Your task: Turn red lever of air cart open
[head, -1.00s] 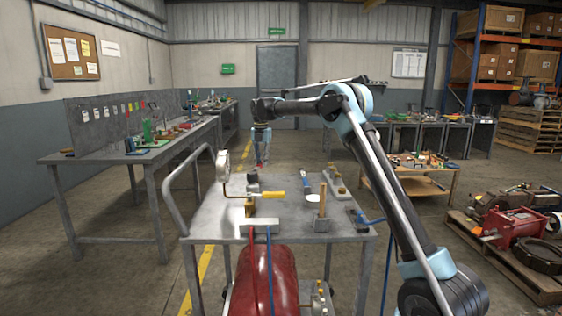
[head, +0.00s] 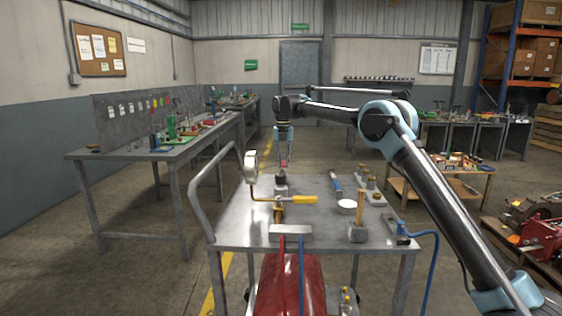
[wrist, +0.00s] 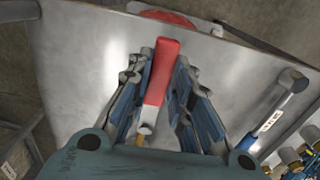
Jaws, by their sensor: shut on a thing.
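The red lever (wrist: 162,72) lies lengthwise between the two fingers of my gripper (wrist: 165,58) in the wrist view. The fingers are shut on it, one along each side. A yellowish metal end of the lever shows near the palm; its pivot is hard to make out. In the head view my gripper (head: 284,162) points down at the far side of the air cart (head: 235,232), with a bit of red at its tips.
A long workbench (head: 130,162) stands left, and a low wooden table (head: 455,190) right. Floor between bench and cart is clear.

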